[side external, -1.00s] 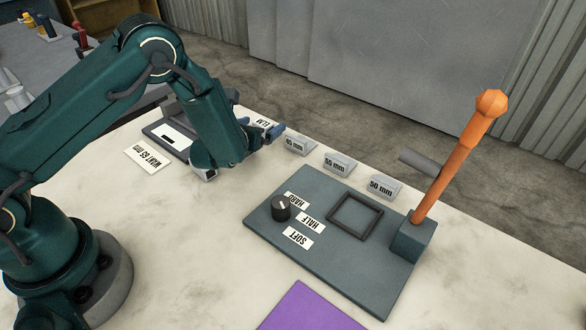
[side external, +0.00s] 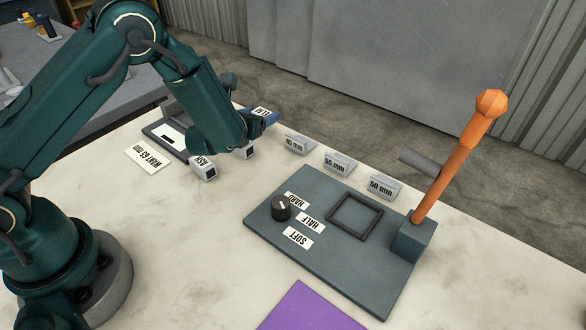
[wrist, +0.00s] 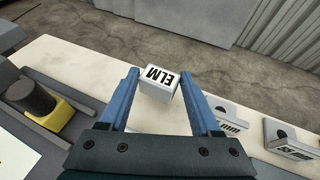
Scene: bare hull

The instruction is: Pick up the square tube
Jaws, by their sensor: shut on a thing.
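A white square tube marked ELM (wrist: 159,81) sits between the blue fingertips of my gripper (wrist: 159,88) in the wrist view. The fingers touch it on both sides, and its open ends do not show there. In the side view my gripper (side external: 266,119) is shut on it above the bench, and only its ELM label (side external: 262,112) shows past the fingers. A second white piece marked ASH (side external: 203,168), with a dark square opening, stands on the bench. Another small light piece with a dark opening (side external: 249,151) shows just below my gripper, partly hidden.
Grey size signs (side external: 296,145) stand along the bench's back edge. A grey-green plate (side external: 320,270) carries a knob (side external: 281,207), a square frame (side external: 355,217) and a tall orange lever (side external: 455,165). A purple sheet (side external: 310,310) lies in front. Open bench lies left of the plate.

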